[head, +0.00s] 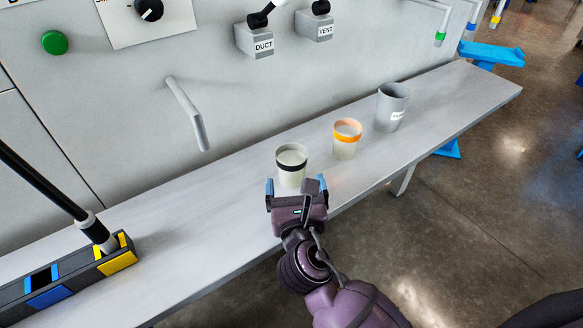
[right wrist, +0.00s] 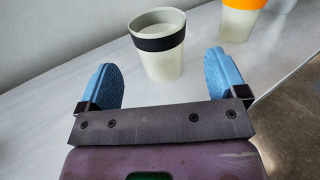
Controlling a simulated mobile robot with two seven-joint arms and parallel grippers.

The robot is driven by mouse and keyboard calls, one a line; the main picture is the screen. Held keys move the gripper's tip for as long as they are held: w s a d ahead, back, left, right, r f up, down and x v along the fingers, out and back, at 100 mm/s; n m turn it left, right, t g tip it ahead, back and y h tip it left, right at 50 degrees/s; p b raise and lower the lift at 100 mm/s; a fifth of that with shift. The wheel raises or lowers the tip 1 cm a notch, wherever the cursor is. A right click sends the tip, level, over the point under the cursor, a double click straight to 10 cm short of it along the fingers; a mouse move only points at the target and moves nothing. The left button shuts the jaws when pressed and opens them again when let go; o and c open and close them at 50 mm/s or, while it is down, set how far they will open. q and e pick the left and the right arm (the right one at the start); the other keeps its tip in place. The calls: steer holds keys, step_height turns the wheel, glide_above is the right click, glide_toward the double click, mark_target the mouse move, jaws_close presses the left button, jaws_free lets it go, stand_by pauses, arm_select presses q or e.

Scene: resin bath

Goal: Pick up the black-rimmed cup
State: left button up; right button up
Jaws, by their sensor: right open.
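The black-rimmed cup (head: 291,168) stands upright on the grey shelf, a pale cup with a black band near its top. My right gripper (head: 297,187) is open in front of it, with its blue fingertips apart. In the right wrist view the cup (right wrist: 158,45) stands just ahead of the open fingers (right wrist: 163,78), roughly centred between them and apart from both. In the head view the gripper hides the lower part of the cup. My left gripper is not in view.
An orange-rimmed cup (head: 346,140) and a grey container (head: 391,108) stand farther right on the shelf (head: 190,215). A black holder with yellow and blue panels (head: 78,274) sits at left, with a rod in it. A handle (head: 188,113) sticks out from the wall behind.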

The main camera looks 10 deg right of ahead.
mark_target(293, 170)
steer(key=w, duration=0.4)
steer(key=shift+w+d+r, duration=0.1)
steer(key=shift+w+d, duration=0.05)
steer(key=shift+w, duration=0.05)
steer(key=shift+w+d, duration=0.15)
steer(key=shift+w, duration=0.4)
steer(key=shift+c, duration=0.3)
steer(key=c, duration=0.9)
